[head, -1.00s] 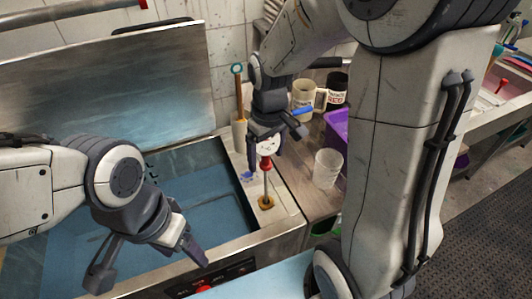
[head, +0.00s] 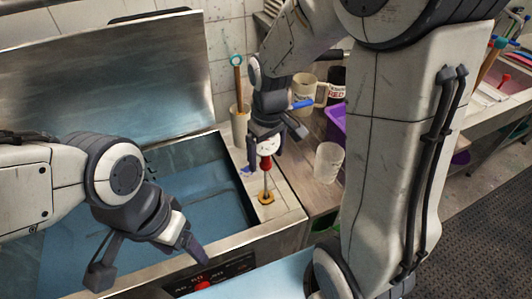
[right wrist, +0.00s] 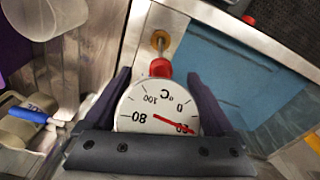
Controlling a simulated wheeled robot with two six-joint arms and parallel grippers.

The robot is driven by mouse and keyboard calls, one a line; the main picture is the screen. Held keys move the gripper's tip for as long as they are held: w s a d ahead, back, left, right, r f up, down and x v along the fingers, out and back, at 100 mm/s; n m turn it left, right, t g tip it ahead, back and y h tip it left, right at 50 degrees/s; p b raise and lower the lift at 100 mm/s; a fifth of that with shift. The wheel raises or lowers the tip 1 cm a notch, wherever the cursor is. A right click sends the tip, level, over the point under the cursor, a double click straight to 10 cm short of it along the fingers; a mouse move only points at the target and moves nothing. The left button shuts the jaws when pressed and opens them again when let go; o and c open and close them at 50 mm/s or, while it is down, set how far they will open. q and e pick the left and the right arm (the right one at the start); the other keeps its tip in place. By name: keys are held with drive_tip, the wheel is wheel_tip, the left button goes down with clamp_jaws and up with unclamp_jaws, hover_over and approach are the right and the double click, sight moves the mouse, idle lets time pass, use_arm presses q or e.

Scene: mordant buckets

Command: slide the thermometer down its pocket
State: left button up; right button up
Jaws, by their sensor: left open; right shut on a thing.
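The thermometer has a round white dial (head: 266,147), a red collar and a thin stem. The stem stands roughly upright with its lower end in the brass pocket (head: 266,198) on the tank's right ledge. A length of bare stem shows between collar and pocket. My right gripper (head: 274,152) is shut on the dial, from above. The right wrist view shows the dial (right wrist: 155,108) between the dark fingers, with the red collar and the brass pocket (right wrist: 160,40) beyond it. My left gripper (head: 150,262) is open and empty over the tank's front.
The open tank (head: 268,238) holds blue liquid, its lid (head: 110,80) raised behind. A holder with a brown-handled tool (head: 238,88) stands behind the pocket. A translucent cup (head: 328,163), mugs (head: 304,92) and a purple bin (head: 336,122) stand to the right.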

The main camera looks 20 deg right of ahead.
sight(266, 188)
drive_tip(key=shift+f+b, duration=5.05)
drive_tip(key=shift+f, duration=2)
drive_tip(key=o, duration=1.2)
drive_tip(key=shift+c, duration=0.2)
drive_tip(key=shift+r, duration=0.1)
drive_tip(key=r, duration=1)
drive_tip(key=shift+s+d+r+p, duration=0.1)
drive_tip(key=shift+s+r+p, duration=0.15)
drive_tip(key=shift+p, duration=0.1)
drive_tip(key=shift+f, duration=0.1)
